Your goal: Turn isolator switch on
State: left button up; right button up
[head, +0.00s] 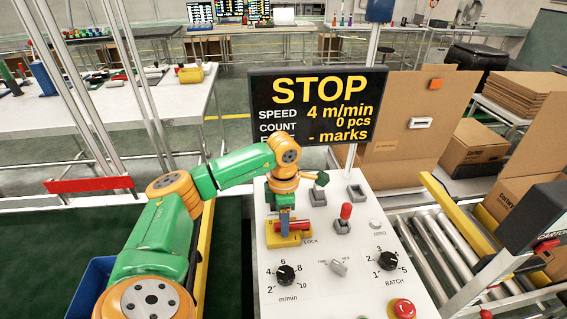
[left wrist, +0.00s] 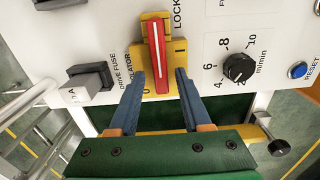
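The isolator switch is a red handle (head: 295,226) with a white stripe on a yellow plate (head: 275,239), set in the light control panel. In the left wrist view the red handle (left wrist: 157,48) stands lengthwise on the yellow plate (left wrist: 180,46), with LOCK printed beside it and a 0 mark near its lower end. My left gripper (head: 284,222) is over the switch. In the left wrist view my left gripper (left wrist: 159,74) is open, its blue fingers on either side of the handle's lower part with gaps. My right gripper is in neither view.
The m/min knob (head: 286,275), BATCH knob (head: 388,261), red stop button (head: 403,309) and red-tipped toggle (head: 345,213) are near the switch. A STOP display (head: 316,105) stands behind the panel. A fuse block (left wrist: 88,84) sits left of the switch in the wrist view.

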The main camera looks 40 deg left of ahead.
pick_arm(q)
notch_tip(320, 180, up, 7)
jog(key=shift+r+b, duration=0.1)
jog(key=shift+b, duration=0.3)
dwell(0.4)
